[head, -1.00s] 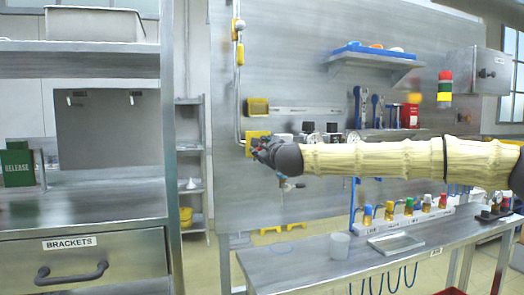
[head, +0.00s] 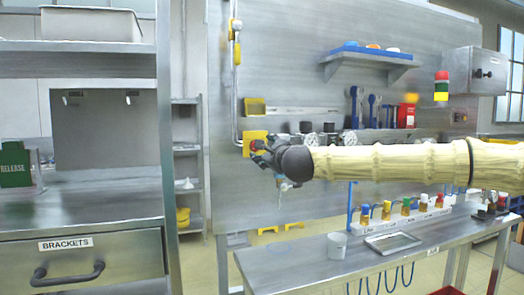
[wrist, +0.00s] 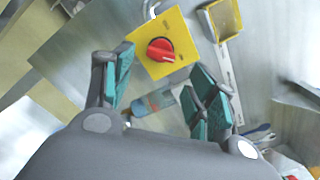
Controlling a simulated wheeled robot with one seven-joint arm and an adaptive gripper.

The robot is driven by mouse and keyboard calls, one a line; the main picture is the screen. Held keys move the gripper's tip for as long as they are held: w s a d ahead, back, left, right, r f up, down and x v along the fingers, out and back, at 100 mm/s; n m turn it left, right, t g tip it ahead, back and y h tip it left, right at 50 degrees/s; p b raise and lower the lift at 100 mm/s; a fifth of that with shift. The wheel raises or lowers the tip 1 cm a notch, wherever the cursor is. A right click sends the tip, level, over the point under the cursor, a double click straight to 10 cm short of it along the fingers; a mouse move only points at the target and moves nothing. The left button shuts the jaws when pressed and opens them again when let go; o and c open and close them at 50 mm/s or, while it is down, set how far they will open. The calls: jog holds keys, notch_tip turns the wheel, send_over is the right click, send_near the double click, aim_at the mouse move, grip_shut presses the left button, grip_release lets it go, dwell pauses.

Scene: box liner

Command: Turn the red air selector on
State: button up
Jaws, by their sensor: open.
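The red air selector (wrist: 161,50) is a red knob on a yellow square plate (wrist: 180,60). In the wrist view it sits ahead of the gripper, between and beyond the fingertips, tilted in the picture. In the head view the yellow plate (head: 250,137) is on the upright metal panel, with a little red (head: 257,145) showing beside my gripper (head: 258,153). My gripper also shows in the wrist view (wrist: 166,78), its teal-padded fingers spread wide and empty. The fingers look apart from the knob. My arm and gripper body hide part of the panel in the head view.
A yellow bin (wrist: 222,20) is on the panel near the plate. Gauges and black-topped fittings (head: 330,138) stand along the panel beside my gripper. A bench (head: 290,262) below holds a grey cup (head: 336,245). A metal shelf unit (head: 160,120) stands at the left.

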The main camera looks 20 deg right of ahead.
jog(key=s, duration=0.6)
jog(key=shift+s, duration=0.25)
jog(key=shift+f, duration=0.1)
jog(key=w+a+f+n+g+y+p, duration=0.15)
jog(key=a+f+n, duration=0.35)
jog(key=f, duration=1)
jog(key=s+a+f+n+g+p, duration=0.1)
jog(key=s+a+f+n+g, duration=0.2)
jog(key=f, duration=0.9)
jog(key=s+a+f+n+g+p, duration=0.1)
jog(key=s+a+f+n+g, duration=0.3)
jog(key=f, duration=0.7)
jog(key=s+a+f+n+p, duration=0.15)
jog(key=s+f, duration=0.45)
jog(key=f, duration=0.6)
jog(key=s+d+f+n+g+p, duration=0.15)
jog(key=s+f+n+g, duration=0.4)
jog(key=s+f, duration=1.15)
jog(key=s+d+f+n+g, duration=0.1)
jog(key=s+d+n, duration=0.1)
jog(key=s, duration=0.5)
jog(key=s+d+f+n+g+h+p, duration=0.1)
jog(key=s+d+f+n, duration=0.1)
jog(key=s, duration=0.6)
jog(key=s+d+f+n+g+h, duration=0.1)
jog(key=s+d+f+n+g, duration=0.1)
jog(key=s, duration=0.6)
jog(key=shift+s+d+f+n, duration=0.15)
jog(key=shift+d+n, duration=0.2)
jog(key=shift+n, duration=0.35)
